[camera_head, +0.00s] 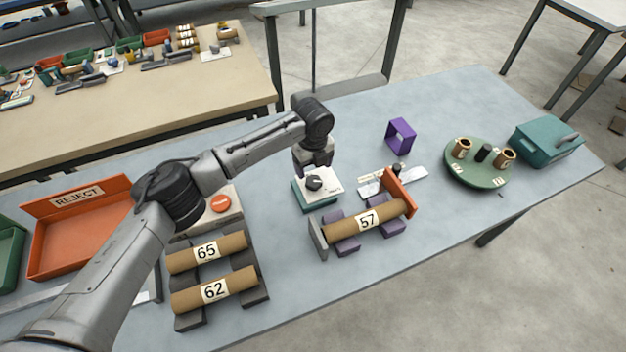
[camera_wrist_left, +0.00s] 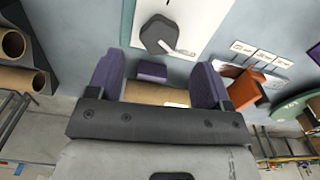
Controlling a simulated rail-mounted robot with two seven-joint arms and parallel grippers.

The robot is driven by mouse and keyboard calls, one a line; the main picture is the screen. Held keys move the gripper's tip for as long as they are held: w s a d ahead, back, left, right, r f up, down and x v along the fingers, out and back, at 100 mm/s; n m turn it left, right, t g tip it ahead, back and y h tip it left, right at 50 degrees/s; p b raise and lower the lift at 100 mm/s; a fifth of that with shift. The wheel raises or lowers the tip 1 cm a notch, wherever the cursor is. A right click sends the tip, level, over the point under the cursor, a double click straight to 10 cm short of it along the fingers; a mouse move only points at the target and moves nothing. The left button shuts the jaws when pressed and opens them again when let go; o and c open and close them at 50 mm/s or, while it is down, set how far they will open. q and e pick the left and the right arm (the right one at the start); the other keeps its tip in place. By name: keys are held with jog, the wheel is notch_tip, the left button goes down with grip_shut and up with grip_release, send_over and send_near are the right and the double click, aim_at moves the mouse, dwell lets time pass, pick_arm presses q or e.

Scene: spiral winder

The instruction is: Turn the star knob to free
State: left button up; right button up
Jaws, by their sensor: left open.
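The star knob (camera_head: 314,183) is dark and sits on the white top of a small teal-based box (camera_head: 318,201). In the left wrist view the knob (camera_wrist_left: 160,33) stands on its white plate near the top, beyond the fingertips. My left gripper (camera_head: 314,166) is just above and behind the knob in the head view, pointing down. Its fingers (camera_wrist_left: 158,62) are spread and empty in the wrist view, and the knob is not between them. The setting that the knob points to is too small to read. My right gripper is not in view.
A brown tube labelled 57 (camera_head: 366,220) lies on a purple cradle with an orange end plate (camera_head: 399,193), close right of the box. Tubes 65 and 62 lie on a rack at left. A purple frame (camera_head: 401,136) and a green turntable (camera_head: 476,176) stand farther right.

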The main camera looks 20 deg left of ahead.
aim_at(313, 180)
pick_arm(q)
jog(key=shift+f+b, duration=0.5)
jog(key=shift+f, duration=2.6)
jog(key=shift+c, duration=0.3)
